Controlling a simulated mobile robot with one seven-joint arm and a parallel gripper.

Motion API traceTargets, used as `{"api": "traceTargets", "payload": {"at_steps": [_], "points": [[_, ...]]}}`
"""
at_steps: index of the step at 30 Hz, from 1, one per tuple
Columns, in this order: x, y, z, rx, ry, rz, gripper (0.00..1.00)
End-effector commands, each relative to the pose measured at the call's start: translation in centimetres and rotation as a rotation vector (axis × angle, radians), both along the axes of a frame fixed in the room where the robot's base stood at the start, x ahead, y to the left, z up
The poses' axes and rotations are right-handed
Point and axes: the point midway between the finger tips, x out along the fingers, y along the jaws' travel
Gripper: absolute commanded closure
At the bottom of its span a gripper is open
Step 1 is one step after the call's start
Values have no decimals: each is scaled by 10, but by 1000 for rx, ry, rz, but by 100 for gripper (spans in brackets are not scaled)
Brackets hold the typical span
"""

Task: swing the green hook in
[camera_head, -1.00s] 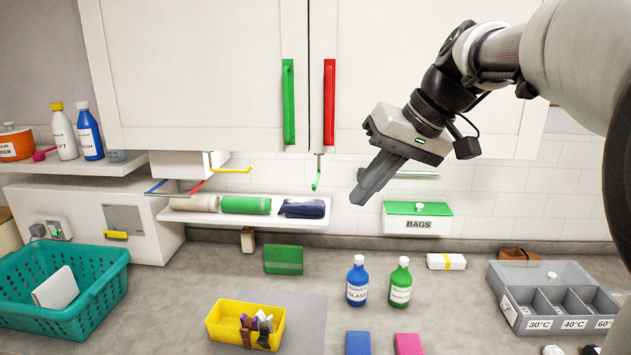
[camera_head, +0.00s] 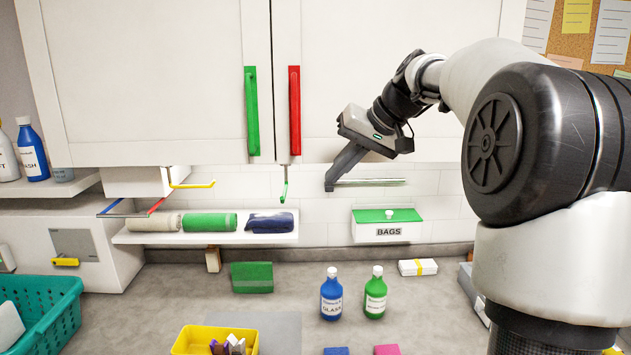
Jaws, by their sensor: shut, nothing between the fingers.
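The green hook (camera_head: 285,186) hangs under the cabinet, just below the lower edge near the red handle, its thin rod pointing down with a curved end. My gripper (camera_head: 330,184) is shut and empty. Its tip points down and left, to the right of the green hook at nearly the same picture height, with a clear gap between them in the picture. I cannot tell their difference in depth.
Green (camera_head: 252,112) and red (camera_head: 295,110) handles are on the cabinet doors. A yellow bar (camera_head: 192,185) sticks out left of the hook. Below is a shelf with rolled towels (camera_head: 209,222). A metal rail (camera_head: 370,182) runs behind my gripper, above the BAGS box (camera_head: 388,226).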

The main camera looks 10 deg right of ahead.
Motion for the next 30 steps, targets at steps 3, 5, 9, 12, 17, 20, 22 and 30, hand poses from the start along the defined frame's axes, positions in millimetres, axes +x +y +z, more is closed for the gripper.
{"api": "traceTargets", "payload": {"at_steps": [3, 5, 9, 12, 17, 20, 22, 30], "points": [[9, 9, -16, 2, 5, 4, 100], [15, 14, -25, 2, 5, 4, 100], [31, 26, -48, 2, 4, 4, 100], [42, 34, -64, 2, 5, 3, 100], [51, 56, -64, 0, 0, 4, 100], [53, 66, -63, 0, 1, 3, 100], [55, 70, -62, 0, 0, 2, 100], [55, 75, -62, 0, 0, 2, 100]]}}
